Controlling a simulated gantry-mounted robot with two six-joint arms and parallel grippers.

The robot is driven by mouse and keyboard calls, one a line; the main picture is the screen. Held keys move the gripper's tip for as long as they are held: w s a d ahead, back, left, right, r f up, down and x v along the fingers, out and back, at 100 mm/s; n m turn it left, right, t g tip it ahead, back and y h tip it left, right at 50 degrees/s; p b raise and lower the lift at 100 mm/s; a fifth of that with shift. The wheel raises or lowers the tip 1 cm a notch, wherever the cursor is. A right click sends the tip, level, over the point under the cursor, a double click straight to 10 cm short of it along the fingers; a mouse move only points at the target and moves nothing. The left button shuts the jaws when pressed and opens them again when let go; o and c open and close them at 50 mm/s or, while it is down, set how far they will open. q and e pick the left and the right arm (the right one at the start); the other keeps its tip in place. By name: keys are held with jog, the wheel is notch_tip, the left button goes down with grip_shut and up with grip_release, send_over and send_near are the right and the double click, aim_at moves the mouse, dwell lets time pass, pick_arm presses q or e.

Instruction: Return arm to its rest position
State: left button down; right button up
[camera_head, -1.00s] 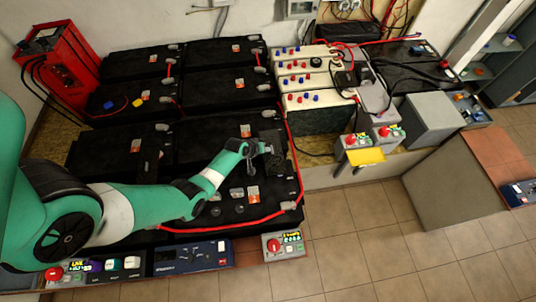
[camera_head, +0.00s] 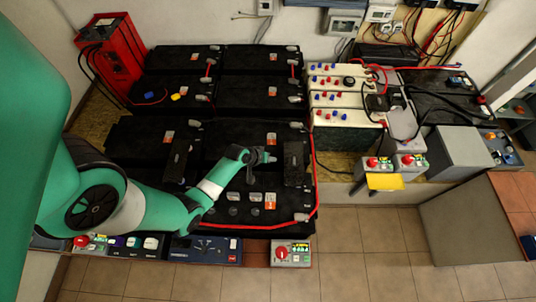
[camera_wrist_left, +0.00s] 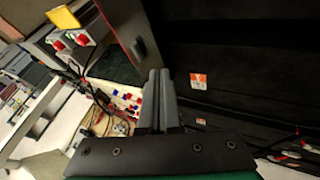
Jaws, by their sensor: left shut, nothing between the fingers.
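My left arm (camera_head: 165,208), green and white, reaches in from the left over the black batteries. Its gripper (camera_head: 269,157) is shut and empty above the front right battery (camera_head: 240,222), beside a dark upright block (camera_head: 294,165). In the left wrist view the two grey fingers (camera_wrist_left: 160,78) lie together with nothing between them. A black battery surface with an orange-white label (camera_wrist_left: 198,81) shows to their right. My right arm and gripper are not in view.
Black batteries (camera_head: 182,58) fill the rack. A red charger (camera_head: 110,50) stands at the back left. White batteries (camera_head: 345,100) with cables are right of the rack. Control boxes (camera_head: 205,250) line the front edge. Tiled floor (camera_head: 370,255) is clear in front.

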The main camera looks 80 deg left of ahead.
pick_arm(q)
jog(key=shift+v, duration=0.85)
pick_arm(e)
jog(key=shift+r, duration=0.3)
